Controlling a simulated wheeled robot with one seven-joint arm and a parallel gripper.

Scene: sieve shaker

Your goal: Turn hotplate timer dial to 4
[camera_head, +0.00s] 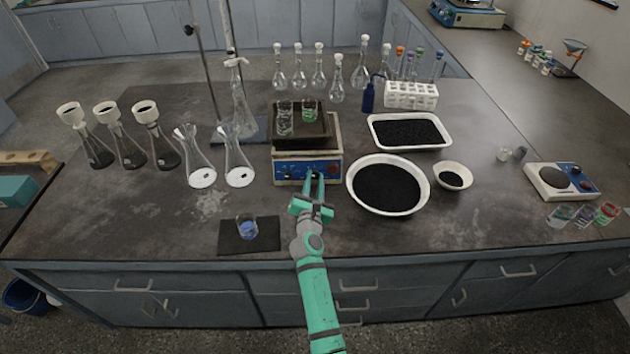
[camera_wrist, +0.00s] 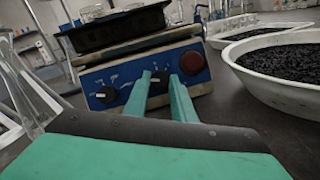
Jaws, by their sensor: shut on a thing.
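The hotplate (camera_head: 307,168) has a blue front panel, which also shows in the wrist view (camera_wrist: 128,78). My gripper (camera_head: 314,177) is at the front of the panel. Its two fingers (camera_wrist: 159,84) are shut on the middle dial, one on each side. The markings are too small to read, so I cannot tell the dial's setting or which dial is the timer.
A dark tray (camera_head: 302,137) with glass beakers sits on the hotplate. A round white bowl (camera_head: 418,205) of black grains stands close at right. Flasks (camera_head: 238,165) stand at left, and a beaker (camera_head: 247,229) is on a dark mat (camera_head: 272,240) front left. A second hotplate (camera_head: 548,178) is far right.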

